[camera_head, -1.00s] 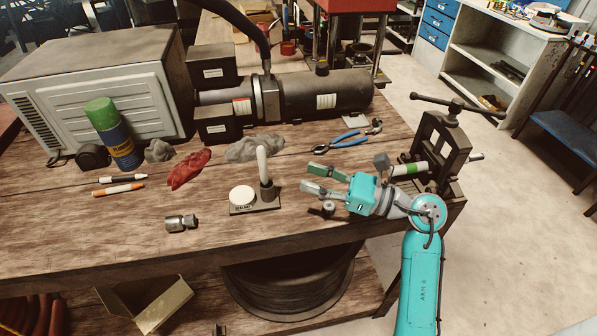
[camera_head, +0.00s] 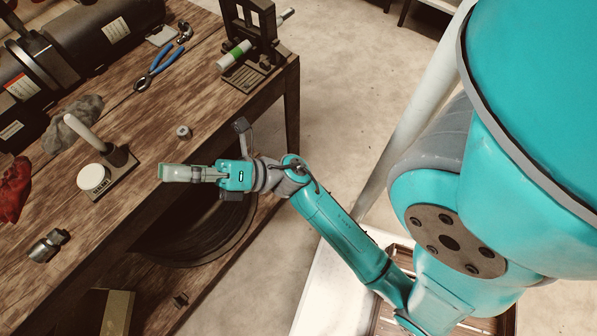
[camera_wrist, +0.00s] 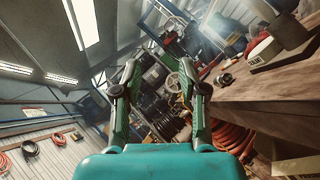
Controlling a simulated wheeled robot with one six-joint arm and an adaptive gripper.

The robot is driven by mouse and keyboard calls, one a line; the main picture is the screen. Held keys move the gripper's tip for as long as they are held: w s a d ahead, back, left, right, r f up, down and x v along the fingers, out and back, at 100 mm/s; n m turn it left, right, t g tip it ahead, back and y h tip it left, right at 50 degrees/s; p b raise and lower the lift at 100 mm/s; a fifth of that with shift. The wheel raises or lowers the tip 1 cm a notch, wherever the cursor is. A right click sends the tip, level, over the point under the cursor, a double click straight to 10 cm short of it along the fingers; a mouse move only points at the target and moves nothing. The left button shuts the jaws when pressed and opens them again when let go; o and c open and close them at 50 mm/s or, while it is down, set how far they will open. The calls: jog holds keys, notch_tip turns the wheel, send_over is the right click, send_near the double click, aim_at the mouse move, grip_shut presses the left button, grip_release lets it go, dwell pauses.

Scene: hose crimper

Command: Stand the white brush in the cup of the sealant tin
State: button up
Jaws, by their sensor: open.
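The white brush (camera_head: 82,132) stands upright in the dark cup (camera_head: 119,156) on the sealant tin's base in the head view. The tin's round white lid (camera_head: 93,177) is beside the cup. My gripper (camera_head: 163,173) is to the right of the tin, apart from it, near the table's front edge. In the wrist view its two fingers (camera_wrist: 160,88) are spread with nothing between them. That view also shows the labelled base (camera_wrist: 285,58) and the cup (camera_wrist: 290,30) at upper right; the brush's top is out of that picture.
On the wooden table (camera_head: 130,120) lie a small metal ring (camera_head: 183,131), blue pliers (camera_head: 158,67), a grey rag (camera_head: 75,118), a red rag (camera_head: 12,188) and a metal fitting (camera_head: 48,246). A hose coil (camera_head: 205,235) is below.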

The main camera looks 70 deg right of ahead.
jog(key=s+f+m+g+h, duration=0.2)
jog(key=s+f+m+h, duration=0.5)
jog(key=s+m, duration=0.5)
jog(key=s+f+m+g+h, duration=0.3)
jog(key=s+f+m+h, duration=0.4)
jog(key=s+m, duration=0.5)
notch_tip(320, 180, down, 2)
jog(key=d+m, duration=0.1)
jog(key=m, duration=0.7)
